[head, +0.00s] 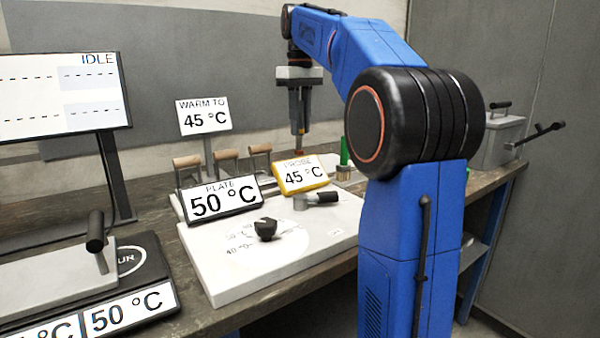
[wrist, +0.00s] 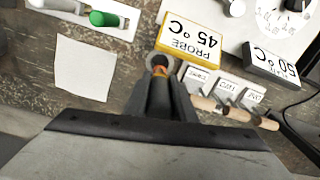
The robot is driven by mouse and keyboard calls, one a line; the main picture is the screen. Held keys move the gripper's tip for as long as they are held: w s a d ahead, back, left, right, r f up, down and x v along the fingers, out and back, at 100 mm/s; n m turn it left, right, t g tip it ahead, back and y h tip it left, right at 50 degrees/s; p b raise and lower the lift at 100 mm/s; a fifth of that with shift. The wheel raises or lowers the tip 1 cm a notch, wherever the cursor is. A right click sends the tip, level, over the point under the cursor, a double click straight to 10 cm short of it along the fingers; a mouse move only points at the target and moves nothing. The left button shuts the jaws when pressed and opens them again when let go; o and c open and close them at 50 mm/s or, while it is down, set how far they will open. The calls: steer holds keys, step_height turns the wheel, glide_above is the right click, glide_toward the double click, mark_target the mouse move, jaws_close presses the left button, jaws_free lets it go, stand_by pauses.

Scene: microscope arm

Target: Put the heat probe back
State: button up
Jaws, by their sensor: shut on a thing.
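My gripper (head: 299,112) points down over the back of the bench and is shut on the heat probe (head: 298,127), a slim dark and orange-brown piece held roughly upright. In the wrist view my gripper (wrist: 160,95) closes around the probe (wrist: 158,71), most of it hidden between the fingers. A grey ring-like holder (wrist: 160,59) shows just beyond the probe tip, beside the yellow-framed PROBE sign (wrist: 194,42) reading 45 °C. In the head view the PROBE sign (head: 303,175) stands just in front of the probe's lower end. I cannot tell whether the tip is inside the ring.
Several wooden-handled tools (head: 225,155) stand left of my gripper, behind the PLATE sign (head: 220,198) reading 50 °C. A white hotplate (head: 325,232) with a black knob lies in front. A white tray (wrist: 125,28) holds a green-ended item. A white sheet (wrist: 85,68) lies flat nearby.

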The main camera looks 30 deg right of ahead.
mark_target(301, 150)
steer(key=shift+f, duration=4.4)
steer(key=shift+f, duration=0.1)
steer(key=o, duration=1.1)
steer(key=shift+c, duration=0.2)
step_height(301, 150, up, 12)
steer(key=shift+r, duration=0.1)
